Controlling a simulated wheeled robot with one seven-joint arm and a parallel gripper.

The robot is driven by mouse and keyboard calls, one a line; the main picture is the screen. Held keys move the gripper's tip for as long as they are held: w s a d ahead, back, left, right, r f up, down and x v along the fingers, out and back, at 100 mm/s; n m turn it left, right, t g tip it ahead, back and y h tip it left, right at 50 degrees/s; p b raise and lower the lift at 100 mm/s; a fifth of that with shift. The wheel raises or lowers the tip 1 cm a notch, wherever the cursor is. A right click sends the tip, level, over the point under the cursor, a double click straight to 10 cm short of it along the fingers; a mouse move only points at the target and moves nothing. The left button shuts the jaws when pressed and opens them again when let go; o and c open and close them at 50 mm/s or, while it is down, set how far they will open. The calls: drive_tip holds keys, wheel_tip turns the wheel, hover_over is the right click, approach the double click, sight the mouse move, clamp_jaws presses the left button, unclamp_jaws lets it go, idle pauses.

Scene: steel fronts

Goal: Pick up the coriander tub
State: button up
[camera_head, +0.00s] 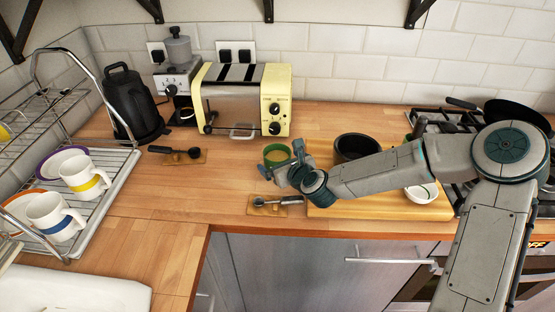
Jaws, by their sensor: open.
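A round green tub (277,150) with yellow-brown contents stands upright on the wooden worktop, in front of the toaster. It appears to be the coriander tub, but no label can be read. My gripper (283,162) is open at the tub's near right side. One finger shows by the tub's right side and the other at its lower front. The gripper covers part of the tub's lower right, and I cannot tell whether the fingers touch it.
A yellow toaster (243,98) stands behind the tub. A spoon on a small wooden rest (266,206) lies in front. On the right, a wooden board (385,208) holds a dark pot (355,148) and a white bowl (421,195). A dish rack (115,178) stands left.

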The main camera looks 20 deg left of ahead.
drive_tip(key=shift+w+a+f, duration=0.15)
drive_tip(key=shift+w+a, duration=0.05)
drive_tip(key=shift+w, duration=0.05)
drive_tip(key=c, duration=1)
drive_tip(key=shift+c, duration=0.5)
